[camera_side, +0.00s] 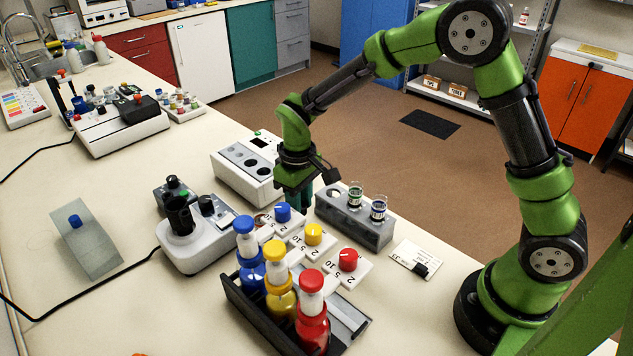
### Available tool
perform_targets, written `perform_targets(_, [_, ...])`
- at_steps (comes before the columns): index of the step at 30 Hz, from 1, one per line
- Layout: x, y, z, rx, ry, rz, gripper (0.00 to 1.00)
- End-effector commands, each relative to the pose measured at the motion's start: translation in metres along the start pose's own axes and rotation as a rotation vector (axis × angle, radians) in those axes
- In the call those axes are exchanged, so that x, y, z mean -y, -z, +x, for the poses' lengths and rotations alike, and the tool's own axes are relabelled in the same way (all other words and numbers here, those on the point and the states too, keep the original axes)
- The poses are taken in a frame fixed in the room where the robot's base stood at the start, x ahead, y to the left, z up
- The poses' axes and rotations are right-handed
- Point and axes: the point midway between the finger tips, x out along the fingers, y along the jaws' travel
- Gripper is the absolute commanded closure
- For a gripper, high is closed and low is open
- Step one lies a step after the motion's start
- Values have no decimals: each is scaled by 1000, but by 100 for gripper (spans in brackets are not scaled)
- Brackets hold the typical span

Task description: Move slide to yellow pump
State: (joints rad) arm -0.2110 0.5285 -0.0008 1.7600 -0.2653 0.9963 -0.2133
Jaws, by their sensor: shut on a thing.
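My gripper (304,196) points down between the white two-well device and the grey rack, just behind the dial plates. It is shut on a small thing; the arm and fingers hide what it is. The yellow pump bottle (281,296) stands between the blue and red ones in a black tray. A yellow dial (313,235) sits on a white numbered plate behind it. A white labelled card (411,260) with a black clip lies right.
The grey rack (360,228) holds two glass vials and has an open hole at its left. A blue pump bottle (250,262) and a red one (312,318) flank the yellow. A grey-white instrument (203,250) stands left. Bench around the clear plate is free.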

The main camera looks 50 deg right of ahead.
Motion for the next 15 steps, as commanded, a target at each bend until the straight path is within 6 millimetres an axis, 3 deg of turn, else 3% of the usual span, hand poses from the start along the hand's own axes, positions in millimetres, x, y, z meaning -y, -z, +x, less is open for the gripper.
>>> perform_targets(15, [13,-74,-2,-2,1,-1,100])
